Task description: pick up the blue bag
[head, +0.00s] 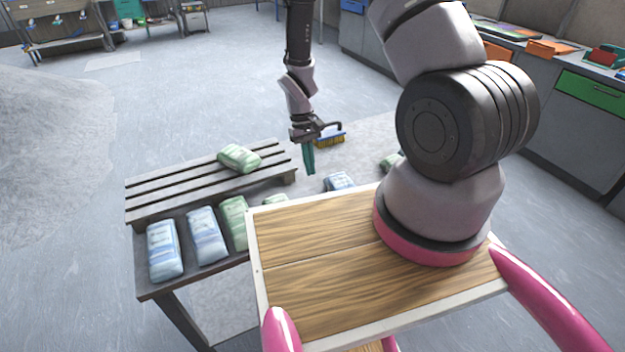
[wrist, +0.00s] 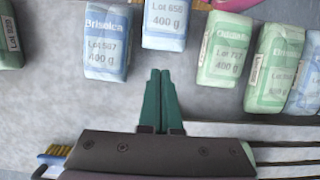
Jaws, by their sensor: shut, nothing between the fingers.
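Several blue bags are in view, and I cannot tell which one is meant. In the head view a pale blue bag (head: 165,250) and a second blue bag (head: 207,236) lie at the left on a low bench; another blue bag (head: 340,181) lies partly hidden behind the wooden board. My gripper (head: 310,171) points down with its teal fingers together and empty, just left of that third bag in the picture. In the wrist view the fingertips (wrist: 160,73) appear just below a blue bag marked Lot 656 (wrist: 165,25) and right of a blue bag marked Lot 507 (wrist: 107,45).
Green bags (head: 235,222) lie among the blue ones, and one green bag (head: 239,157) rests on the raised slats (head: 150,205). A yellow-bristled brush (head: 330,138) lies behind my gripper. A grey powder heap (head: 50,150) is at far left. Open floor lies beyond.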

